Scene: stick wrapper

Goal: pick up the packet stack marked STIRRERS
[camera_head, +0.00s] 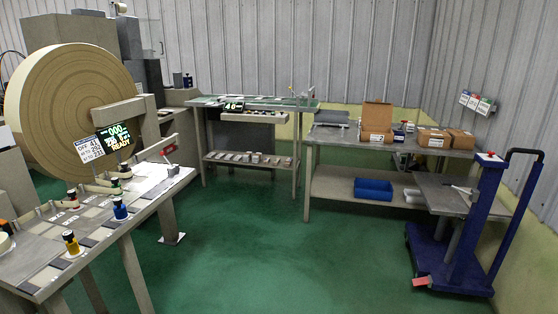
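I cannot make out a packet stack marked STIRRERS; any lettering on small items is too small to read. Small flat pieces lie in a row on the lower shelf (247,158) of the middle workbench. More flat pieces lie on the long bench (100,232) at the left, and I cannot tell whether any are packets. Neither of my grippers is in view.
A large tan roll (65,105) stands behind the left bench. A blue lift cart (465,240) with a grey platform stands at the right. The green floor (270,250) between is clear.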

